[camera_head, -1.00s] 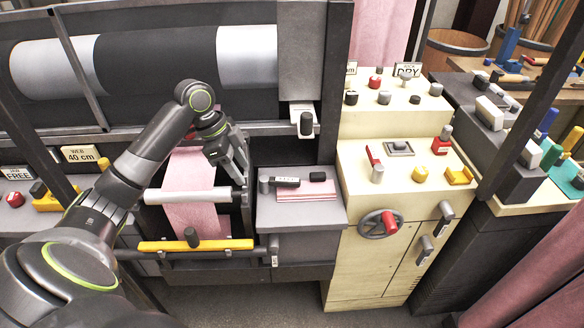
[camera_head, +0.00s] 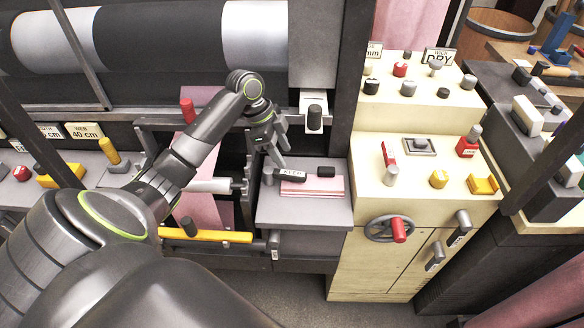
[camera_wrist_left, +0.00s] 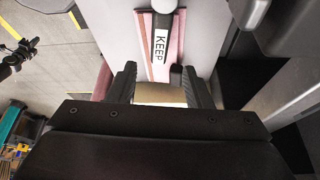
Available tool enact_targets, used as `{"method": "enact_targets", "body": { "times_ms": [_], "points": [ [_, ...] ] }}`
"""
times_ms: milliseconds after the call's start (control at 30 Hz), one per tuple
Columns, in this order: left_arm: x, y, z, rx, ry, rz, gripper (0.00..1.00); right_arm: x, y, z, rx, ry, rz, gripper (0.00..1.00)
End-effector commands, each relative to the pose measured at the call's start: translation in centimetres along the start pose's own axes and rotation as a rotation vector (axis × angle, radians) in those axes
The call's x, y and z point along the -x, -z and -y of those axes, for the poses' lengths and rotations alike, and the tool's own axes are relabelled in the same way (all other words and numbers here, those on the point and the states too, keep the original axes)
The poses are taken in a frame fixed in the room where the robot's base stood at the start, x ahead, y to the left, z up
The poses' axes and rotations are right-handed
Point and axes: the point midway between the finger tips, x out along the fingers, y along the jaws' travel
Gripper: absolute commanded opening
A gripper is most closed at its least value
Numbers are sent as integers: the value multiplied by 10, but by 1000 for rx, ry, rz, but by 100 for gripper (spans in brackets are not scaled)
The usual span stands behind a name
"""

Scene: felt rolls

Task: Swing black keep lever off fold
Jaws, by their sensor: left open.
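The black keep lever (camera_head: 308,174), with a white KEEP label, lies across the pink folded felt (camera_head: 312,188) on a grey shelf (camera_head: 300,216). Its black knob (camera_head: 326,172) is at the right end, and a grey post stands at its left end. My left gripper (camera_head: 277,158) is open and empty, just above the left part of the lever. In the left wrist view the lever's KEEP label (camera_wrist_left: 160,46) and the pink fold (camera_wrist_left: 194,50) show just beyond the open fingers (camera_wrist_left: 160,86). My right gripper is not in view.
A cream cabinet (camera_head: 390,270) with knobs and a red-handled wheel (camera_head: 397,230) stands right of the shelf. A dark upright post (camera_head: 354,90) rises behind the shelf's right side. A yellow bar (camera_head: 205,235) runs at the lower left. A black-handled switch (camera_head: 314,117) is above the shelf.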

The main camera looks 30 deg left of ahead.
Motion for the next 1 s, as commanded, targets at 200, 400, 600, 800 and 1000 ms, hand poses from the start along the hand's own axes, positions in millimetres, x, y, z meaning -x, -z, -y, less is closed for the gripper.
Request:
{"method": "enact_targets", "body": {
  "times_ms": [200, 400, 600, 800, 1000],
  "points": [
    [-44, 1, -1, 2, -3, -2, 45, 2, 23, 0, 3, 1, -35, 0],
    [-67, 0, 0, 2, -1, 0, 45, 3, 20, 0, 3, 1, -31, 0],
    [-73, 0, 0, 0, 0, 1, 45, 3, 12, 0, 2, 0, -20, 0],
    [-73, 0, 0, 0, 0, 1, 43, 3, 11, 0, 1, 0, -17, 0],
    [-72, 0, 0, 0, 0, 1, 17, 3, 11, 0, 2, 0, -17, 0]
  ]
}}
